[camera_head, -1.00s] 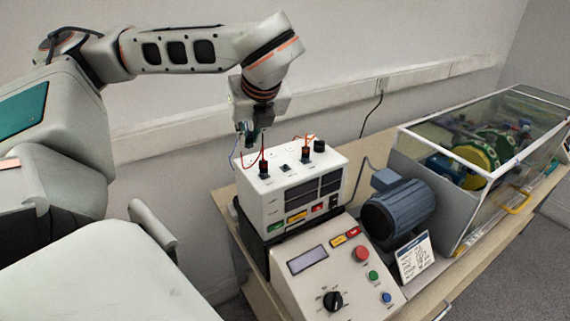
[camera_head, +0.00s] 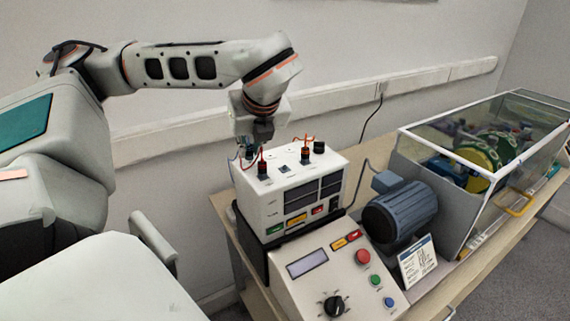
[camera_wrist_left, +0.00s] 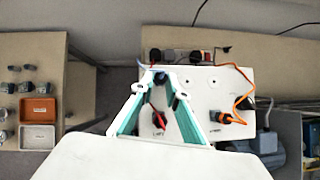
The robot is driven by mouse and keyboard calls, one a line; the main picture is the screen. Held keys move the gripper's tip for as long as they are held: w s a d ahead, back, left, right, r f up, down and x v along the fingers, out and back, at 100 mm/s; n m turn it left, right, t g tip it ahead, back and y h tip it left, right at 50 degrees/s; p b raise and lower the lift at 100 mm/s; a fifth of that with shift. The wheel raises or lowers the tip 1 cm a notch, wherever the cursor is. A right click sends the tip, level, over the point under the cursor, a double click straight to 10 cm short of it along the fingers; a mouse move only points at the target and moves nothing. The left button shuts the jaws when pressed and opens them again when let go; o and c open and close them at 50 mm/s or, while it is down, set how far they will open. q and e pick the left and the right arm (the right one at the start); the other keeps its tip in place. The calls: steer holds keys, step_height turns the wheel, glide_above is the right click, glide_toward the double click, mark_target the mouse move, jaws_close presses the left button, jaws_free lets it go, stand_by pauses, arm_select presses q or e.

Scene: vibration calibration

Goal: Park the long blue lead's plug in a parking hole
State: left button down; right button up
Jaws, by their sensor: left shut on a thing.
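My left gripper (camera_head: 250,148) hangs over the back left of the white instrument box (camera_head: 262,209). In the left wrist view its two fingers (camera_wrist_left: 160,88) close on a small dark blue plug (camera_wrist_left: 159,76), partly hidden between them. A thin blue lead (camera_wrist_left: 141,63) runs off from it. The plug is over or at the box's top near its back edge; I cannot tell whether it touches. Small dark holes (camera_wrist_left: 187,82) show in the white top to its right. A black plug with a red lead (camera_head: 263,165) stands upright in the top. My right gripper is not in view.
A sloped control panel (camera_head: 312,284) is in front, a motor (camera_head: 398,211) and a clear-walled case (camera_head: 452,225) to the right. The wall is behind.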

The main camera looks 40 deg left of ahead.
arm_select(q)
steer(key=shift+f, duration=0.25)
steer(key=shift+f, duration=0.1)
stand_by(0.5)
stand_by(0.6)
steer(key=shift+f, duration=0.25)
stand_by(0.3)
steer(key=c, duration=1.9)
jaws_free()
steer(key=shift+r, duration=0.1)
